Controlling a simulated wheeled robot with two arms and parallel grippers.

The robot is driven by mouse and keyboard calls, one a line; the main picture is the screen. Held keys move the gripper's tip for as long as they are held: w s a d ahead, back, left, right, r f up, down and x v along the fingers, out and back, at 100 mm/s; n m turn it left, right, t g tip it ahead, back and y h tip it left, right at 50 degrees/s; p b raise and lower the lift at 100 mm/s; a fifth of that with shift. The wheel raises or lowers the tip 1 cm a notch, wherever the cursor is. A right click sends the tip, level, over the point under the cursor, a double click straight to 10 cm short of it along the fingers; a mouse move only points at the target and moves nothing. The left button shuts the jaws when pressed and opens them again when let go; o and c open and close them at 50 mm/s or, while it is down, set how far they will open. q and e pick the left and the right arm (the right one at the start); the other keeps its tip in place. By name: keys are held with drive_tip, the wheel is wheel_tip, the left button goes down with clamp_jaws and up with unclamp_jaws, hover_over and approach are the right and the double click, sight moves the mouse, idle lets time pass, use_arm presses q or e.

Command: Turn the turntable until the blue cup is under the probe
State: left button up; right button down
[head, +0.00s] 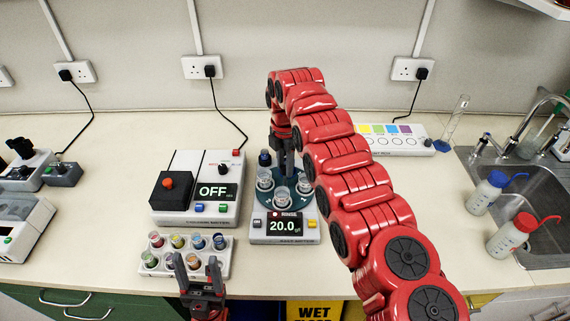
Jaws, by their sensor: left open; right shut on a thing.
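The turntable (270,203) is a teal disc at mid-bench. Several clear cups stand on it, among them a left cup (265,180), a front cup (282,196) and a right cup (304,186). A dark blue item (264,158) at its back left may be the blue cup; its details are too small to tell. My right gripper (289,172) points down over the middle of the turntable and is shut, apparently on its central part; the contact is hidden. I cannot make out the probe. My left gripper (200,268) is open and empty in front of the bench.
A box reading OFF (195,188) is to the left. A white rack (157,240) of coloured vials sits near my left gripper. A sink (540,255) with wash bottles is at right.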

drive_tip(key=shift+f+n, duration=0.1)
drive_tip(key=shift+n, duration=0.6)
idle(0.3)
drive_tip(key=c, duration=0.5)
unclamp_jaws()
drive_tip(key=shift+c, duration=0.2)
drive_tip(key=shift+r, duration=0.55)
wheel_tip(320, 180, up, 3)
drive_tip(key=shift+f+p, duration=0.15)
drive_tip(key=shift+p, duration=0.2)
wheel_tip(320, 180, up, 14)
drive_tip(key=p, duration=1.4)
drive_tip(key=shift+f+p, duration=0.15)
drive_tip(key=shift+p, duration=0.15)
